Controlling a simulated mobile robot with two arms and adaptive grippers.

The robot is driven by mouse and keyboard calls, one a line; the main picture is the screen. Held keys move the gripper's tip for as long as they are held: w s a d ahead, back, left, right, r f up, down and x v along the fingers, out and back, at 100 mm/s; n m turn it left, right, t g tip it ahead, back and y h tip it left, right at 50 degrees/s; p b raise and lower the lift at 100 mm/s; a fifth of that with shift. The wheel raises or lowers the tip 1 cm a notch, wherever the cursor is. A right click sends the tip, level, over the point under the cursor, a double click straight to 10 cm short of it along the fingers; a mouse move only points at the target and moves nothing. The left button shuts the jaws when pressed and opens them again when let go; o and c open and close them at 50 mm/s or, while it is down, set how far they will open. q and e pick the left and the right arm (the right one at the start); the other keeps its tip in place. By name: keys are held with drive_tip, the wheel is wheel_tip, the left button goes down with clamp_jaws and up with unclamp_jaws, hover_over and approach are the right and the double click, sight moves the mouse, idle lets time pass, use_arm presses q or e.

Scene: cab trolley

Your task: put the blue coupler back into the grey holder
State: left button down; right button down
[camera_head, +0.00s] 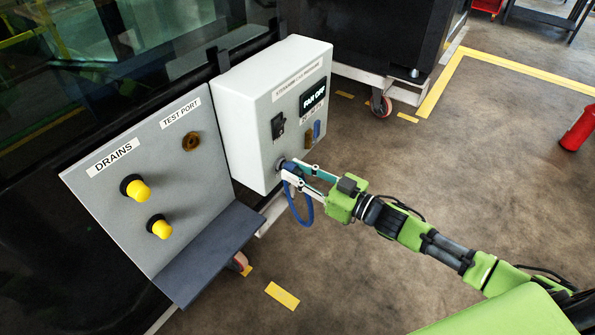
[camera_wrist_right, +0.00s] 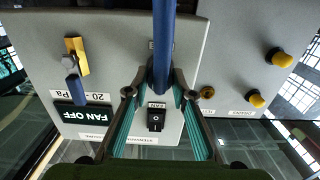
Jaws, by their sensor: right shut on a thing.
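My right gripper (camera_head: 296,176) is shut at the lower front of the white control box (camera_head: 255,135). Its fingers close on the blue coupler (camera_head: 291,178), from which a blue hose (camera_head: 308,212) loops down. In the right wrist view the blue hose (camera_wrist_right: 163,35) runs in from the top to the coupler between the fingertips (camera_wrist_right: 160,85). A small grey round part (camera_head: 281,163), apparently the grey holder, shows on the box's front right by the fingertips. The fingers partly cover this spot, so I cannot tell whether the coupler sits in it. My left gripper is out of view.
The box carries a black switch (camera_head: 278,125), a FAN OFF display (camera_head: 313,95) and a brass valve with blue handle (camera_head: 316,131). The grey panel (camera_head: 110,210) at left has two yellow knobs and a brass test port (camera_head: 191,141).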

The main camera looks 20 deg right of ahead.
drive_tip(key=shift+w+a, duration=0.3)
drive_tip(key=shift+w, duration=0.1)
drive_tip(key=c, duration=1.6)
unclamp_jaws()
drive_tip(key=shift+c, duration=0.2)
drive_tip(key=shift+s+d, duration=0.1)
drive_tip(key=v, duration=1.1)
drive_tip(key=shift+s+d, duration=0.2)
drive_tip(key=shift+s, duration=0.15)
drive_tip(key=o, duration=1.2)
drive_tip(key=shift+c, duration=0.2)
drive_tip(key=shift+d, duration=0.1)
